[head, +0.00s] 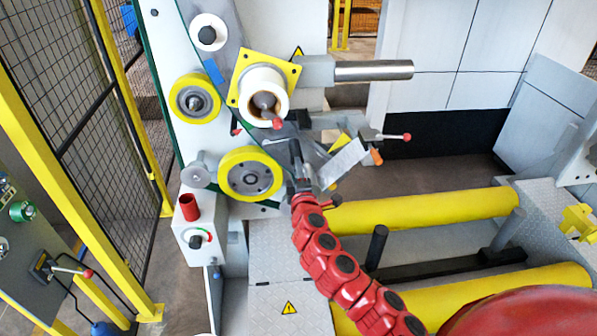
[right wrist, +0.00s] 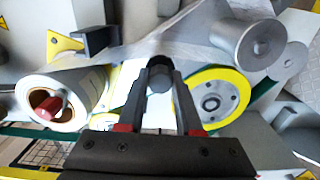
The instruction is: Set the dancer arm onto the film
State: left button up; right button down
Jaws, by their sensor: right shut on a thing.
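My right gripper (head: 297,155) reaches up from below to the grey mechanism below the white film roll (head: 262,80). A pale strip, perhaps film (head: 345,162), lies right of the gripper. Whether the dancer arm touches film is hidden. My left gripper is out of view.
Yellow-rimmed rollers (head: 250,173) sit left of my right gripper. A red-tipped lever (head: 385,136) juts out to its right. A steel shaft (head: 372,71) is above right. Long yellow rollers (head: 430,208) lie at the lower right. A yellow-framed mesh fence stands left.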

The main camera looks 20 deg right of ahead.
jog(key=shift+a+r+n, duration=0.1)
jog(key=shift+r+n, duration=0.2)
jog(key=shift+n, duration=0.2)
jog(key=c, duration=0.6)
grip_release()
jog(key=shift+r, duration=0.1)
jog(key=p+v, duration=0.2)
jog(key=v, duration=1.5)
jog(key=shift+s, duration=0.2)
